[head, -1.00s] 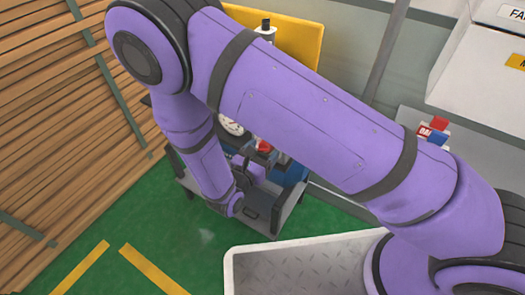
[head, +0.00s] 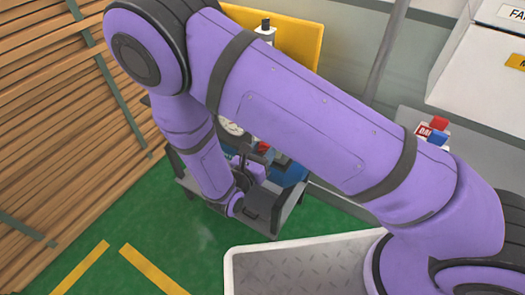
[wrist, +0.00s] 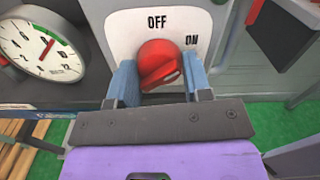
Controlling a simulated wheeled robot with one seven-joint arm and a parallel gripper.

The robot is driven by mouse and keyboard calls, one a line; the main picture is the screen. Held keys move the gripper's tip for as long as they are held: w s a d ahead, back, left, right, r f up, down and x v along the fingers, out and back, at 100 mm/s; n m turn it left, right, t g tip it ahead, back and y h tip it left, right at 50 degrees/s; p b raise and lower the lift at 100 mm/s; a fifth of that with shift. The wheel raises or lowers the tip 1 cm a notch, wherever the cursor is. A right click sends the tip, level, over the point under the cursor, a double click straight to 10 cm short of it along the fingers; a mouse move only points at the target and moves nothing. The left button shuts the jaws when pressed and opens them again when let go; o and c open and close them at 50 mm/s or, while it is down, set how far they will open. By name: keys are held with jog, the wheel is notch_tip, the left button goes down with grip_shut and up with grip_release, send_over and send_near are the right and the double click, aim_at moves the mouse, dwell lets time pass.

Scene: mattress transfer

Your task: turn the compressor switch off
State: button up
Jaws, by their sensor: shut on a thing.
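The compressor switch is a red knob (wrist: 160,62) on a white plate (wrist: 122,30) marked OFF at the top and ON to the right. My gripper (wrist: 158,76) has its blue fingers on both sides of the knob and is shut on it. The knob looks turned at a slant; I cannot tell exactly which mark it points to. In the head view the knob (head: 264,147) is small and partly covered by my gripper and wrist.
A round pressure gauge (wrist: 40,42) sits left of the switch plate. The compressor stands on a grey cart (head: 283,215) over green floor. Stacked planks (head: 60,120) are at the left, a grey tray (head: 300,268) in front, and a grey table with small boxes (head: 432,131) at the right.

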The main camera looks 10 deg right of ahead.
jog(key=n, duration=1)
jog(key=shift+s, duration=0.1)
jog(key=shift+n, duration=0.3)
dwell(0.3)
jog(key=o, duration=0.9)
jog(key=v, duration=1)
jog(key=shift+s+a, duration=0.25)
jog(key=shift+s, duration=0.05)
